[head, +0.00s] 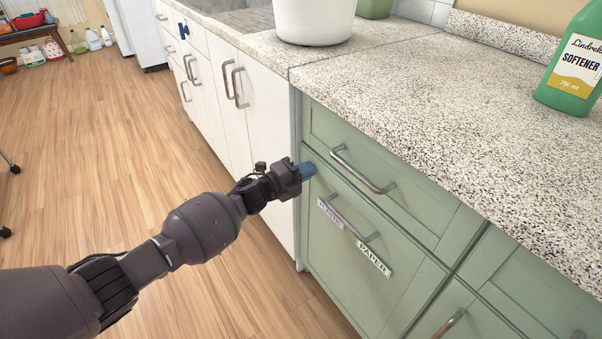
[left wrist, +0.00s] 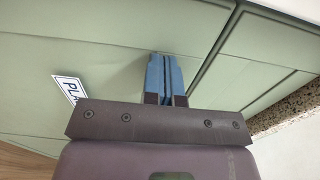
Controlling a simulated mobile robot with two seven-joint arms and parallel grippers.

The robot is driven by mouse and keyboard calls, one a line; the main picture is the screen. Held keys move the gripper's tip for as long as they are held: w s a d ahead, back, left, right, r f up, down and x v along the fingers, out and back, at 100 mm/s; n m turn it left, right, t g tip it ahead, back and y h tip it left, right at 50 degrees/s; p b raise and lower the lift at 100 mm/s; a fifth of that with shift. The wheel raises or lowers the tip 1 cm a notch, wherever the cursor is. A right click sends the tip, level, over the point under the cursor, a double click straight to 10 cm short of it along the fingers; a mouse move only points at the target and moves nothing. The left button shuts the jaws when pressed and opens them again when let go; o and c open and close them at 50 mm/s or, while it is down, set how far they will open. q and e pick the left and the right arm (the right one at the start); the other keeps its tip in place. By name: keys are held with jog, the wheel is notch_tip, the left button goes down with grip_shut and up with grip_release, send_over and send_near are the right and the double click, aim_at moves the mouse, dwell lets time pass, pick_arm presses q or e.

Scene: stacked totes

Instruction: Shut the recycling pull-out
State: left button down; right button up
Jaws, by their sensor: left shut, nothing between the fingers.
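The recycling pull-out (head: 340,268) is the pale green front with a metal bar handle (head: 345,216) and white labels reading PLASTIC and PAPER (head: 373,260). Its front looks flush, or nearly so, with the green drawer above it. My left gripper (head: 309,170) is shut and empty, its blue fingertips at the front's upper left corner, near the seam below the drawer. In the left wrist view the closed blue fingers (left wrist: 160,58) point at the green front (left wrist: 110,60), and part of one label (left wrist: 69,88) shows. Whether they touch it I cannot tell. My right gripper is not in view.
The green drawer (head: 375,165) above has its own handle. White cabinets (head: 268,140) with protruding handles stand to the left. The speckled counter (head: 440,100) holds a white pot (head: 313,20) and a green softener bottle (head: 573,70). The wooden floor (head: 110,150) in front is clear.

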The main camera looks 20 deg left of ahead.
pick_arm(q)
jog(key=shift+w+d+r, duration=0.2)
jog(key=shift+w, duration=0.1)
jog(key=shift+w+r, duration=0.1)
jog(key=shift+r, duration=0.1)
